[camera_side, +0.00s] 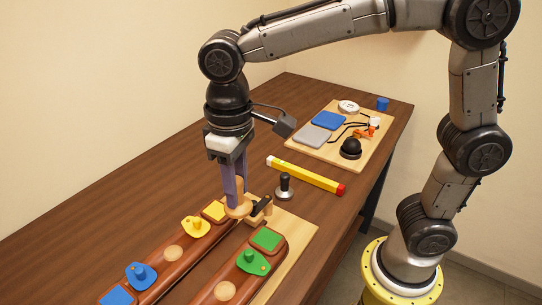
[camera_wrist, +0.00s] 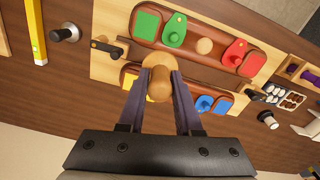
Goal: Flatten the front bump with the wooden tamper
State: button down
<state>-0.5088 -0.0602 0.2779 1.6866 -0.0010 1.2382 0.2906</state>
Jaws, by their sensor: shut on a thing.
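My gripper (camera_side: 238,198) points down and is shut on the wooden tamper (camera_side: 238,211), whose round base shows below the fingers. In the wrist view the tamper's handle (camera_wrist: 160,88) sits between the fingertips. The tamper is by the far end of the left brown bar, close to its yellow pad (camera_side: 215,210). I cannot tell whether its base touches anything. The pictures do not show which is the front bump.
The bars carry blue, yellow, green and red tabbed pieces. A black clamp-like part (camera_side: 262,206) stands right beside the tamper. A dark-handled stamp (camera_side: 285,187) and a yellow level (camera_side: 305,175) lie behind it. A board (camera_side: 375,140) with pads and cables is farther back. Bare table lies left.

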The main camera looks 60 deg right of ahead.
jog(key=s+a+n, duration=0.3)
jog(key=a, duration=0.6)
jog(key=shift+s+a+f, duration=0.1)
jog(key=shift+f, duration=2.2)
jog(key=shift+a+f, duration=0.1)
jog(key=shift+f, duration=2.2)
jog(key=shift+f, duration=1.1)
jog(key=shift+r, duration=2.6)
